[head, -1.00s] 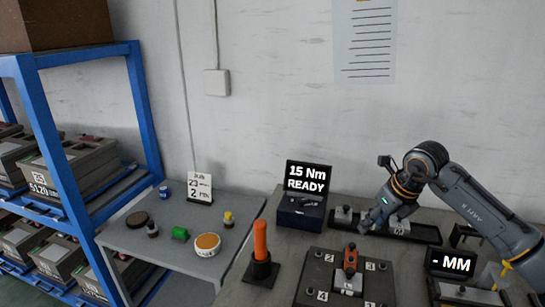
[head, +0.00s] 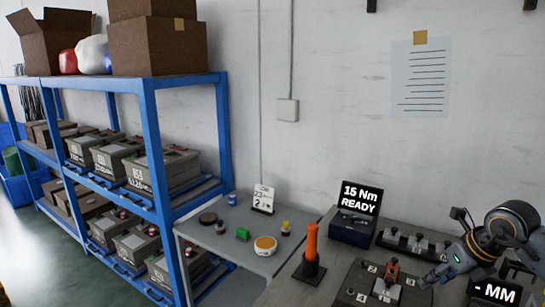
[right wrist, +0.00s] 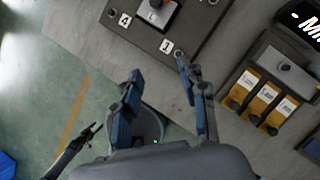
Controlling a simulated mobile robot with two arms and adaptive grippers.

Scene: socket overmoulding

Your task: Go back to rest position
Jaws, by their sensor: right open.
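My right gripper (head: 428,282) is at the right of the head view, beside the right edge of the dark numbered plate (head: 353,283). In the right wrist view its two fingers (right wrist: 160,73) are spread apart with nothing between them. They point toward the plate's edge near the label 1. A red clamp-like part (head: 392,268) sits on a light block in the middle of the plate, apart from the gripper. My left gripper is not in the head view. A dark jaw-like shape (right wrist: 86,137) at the lower left of the right wrist view may be it.
An orange-handled tool (head: 311,240) stands upright in a black holder left of the plate. A "15 Nm READY" display (head: 361,198) stands behind. A grey side table (head: 218,242) and blue shelves (head: 155,150) stand left. Yellow-labelled slots (right wrist: 268,92) lie right in the wrist view.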

